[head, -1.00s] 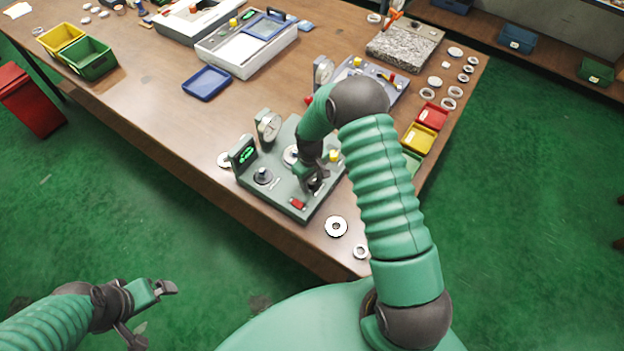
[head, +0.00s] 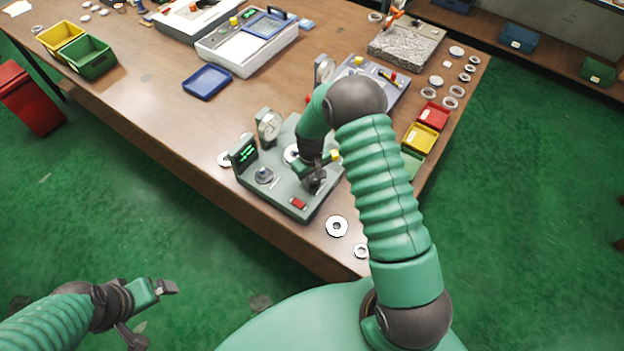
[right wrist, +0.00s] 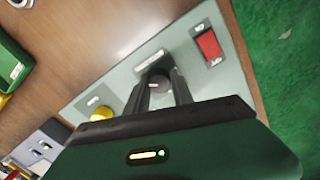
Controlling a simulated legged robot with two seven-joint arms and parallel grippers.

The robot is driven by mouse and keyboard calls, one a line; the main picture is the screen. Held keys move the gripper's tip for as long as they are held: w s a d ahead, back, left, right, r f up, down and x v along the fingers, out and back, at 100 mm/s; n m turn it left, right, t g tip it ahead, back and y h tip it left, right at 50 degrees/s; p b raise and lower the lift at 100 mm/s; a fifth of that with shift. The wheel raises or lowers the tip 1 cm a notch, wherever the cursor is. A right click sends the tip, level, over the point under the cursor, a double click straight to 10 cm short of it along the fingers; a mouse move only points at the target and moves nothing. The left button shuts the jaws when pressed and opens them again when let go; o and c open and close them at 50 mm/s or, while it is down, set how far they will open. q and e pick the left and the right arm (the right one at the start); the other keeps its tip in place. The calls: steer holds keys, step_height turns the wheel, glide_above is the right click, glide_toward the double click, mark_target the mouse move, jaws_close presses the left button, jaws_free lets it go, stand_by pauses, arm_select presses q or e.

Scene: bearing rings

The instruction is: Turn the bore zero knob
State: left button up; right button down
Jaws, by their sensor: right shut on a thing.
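The grey-green gauge station (head: 277,193) stands near the table's front edge, with a lit display (head: 247,154) and a dial gauge (head: 270,126). My right gripper (head: 316,186) is over the station's right part, pointing down. In the right wrist view its two fingers (right wrist: 162,92) are shut on a dark round knob (right wrist: 159,78), one finger on each side. I take this as the bore zero knob; its label is not readable. In the head view the gripper hides the knob. My left gripper (head: 152,312) is open and empty, off the table at lower left.
A red switch (right wrist: 209,46) and a yellow knob (right wrist: 98,112) sit on the panel near the held knob. A dark post (head: 263,174) stands at the station's left. A steel ring (head: 337,226) lies in front of the station. Small bins (head: 419,138) stand to the right.

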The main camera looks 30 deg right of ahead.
steer(key=m+b, duration=0.1)
steer(key=m, duration=0.9)
steer(key=shift+w+m+b, duration=0.1)
steer(key=shift+m+b, duration=0.2)
steer(key=shift+m, duration=1.6)
steer(key=c, duration=1.4)
jaws_free()
steer(key=o, duration=0.3)
steer(key=shift+a, duration=0.15)
